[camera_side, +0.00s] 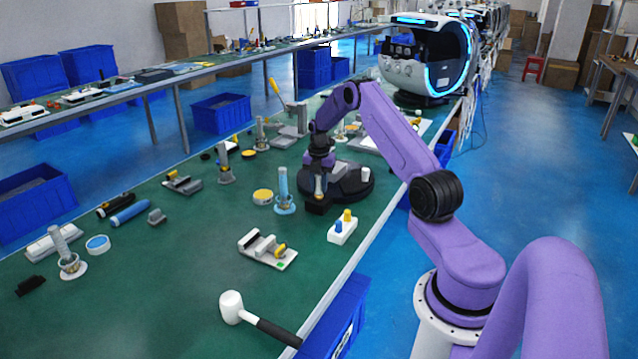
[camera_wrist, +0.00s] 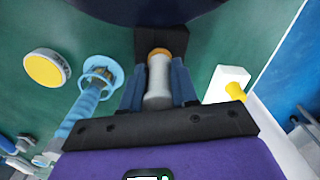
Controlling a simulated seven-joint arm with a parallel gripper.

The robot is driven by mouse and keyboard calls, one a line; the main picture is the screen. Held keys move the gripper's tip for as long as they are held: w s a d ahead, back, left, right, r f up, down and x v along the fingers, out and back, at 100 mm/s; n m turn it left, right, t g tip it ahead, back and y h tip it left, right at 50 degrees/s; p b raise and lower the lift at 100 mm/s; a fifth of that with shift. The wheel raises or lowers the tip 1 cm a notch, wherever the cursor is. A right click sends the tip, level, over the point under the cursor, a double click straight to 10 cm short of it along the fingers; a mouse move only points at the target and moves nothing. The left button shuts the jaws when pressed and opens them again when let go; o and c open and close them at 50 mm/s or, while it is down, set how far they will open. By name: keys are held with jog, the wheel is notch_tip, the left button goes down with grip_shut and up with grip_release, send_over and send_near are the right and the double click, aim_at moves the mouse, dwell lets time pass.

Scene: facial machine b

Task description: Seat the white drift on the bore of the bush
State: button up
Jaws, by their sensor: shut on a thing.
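The white drift (camera_wrist: 158,82), a pale cylinder, stands between the two dark blue-grey fingers of my gripper (camera_wrist: 157,92) in the wrist view. My gripper is shut on it. The brass-coloured bush (camera_wrist: 158,52) shows as a ring at the drift's far end, at a black block (camera_wrist: 145,45). The drift hides most of the bore, and I cannot tell whether its end touches the bush or sits just above it. In the side view my gripper (camera_side: 319,186) points down over the black block (camera_side: 319,207), with the drift (camera_side: 320,184) looking upright.
A round black base (camera_side: 350,190) bearing a white cylinder (camera_side: 366,174) adjoins the block. A light-blue column on a ring foot (camera_side: 285,206) and a yellow-topped tin (camera_side: 263,196) stand left. A white block with knobs (camera_side: 342,232) and a mallet (camera_side: 232,305) lie nearer the front.

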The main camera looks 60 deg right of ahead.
jog(key=shift+f, duration=0.25)
dwell(0.5)
jog(key=o, duration=1)
jog(key=shift+r, duration=0.1)
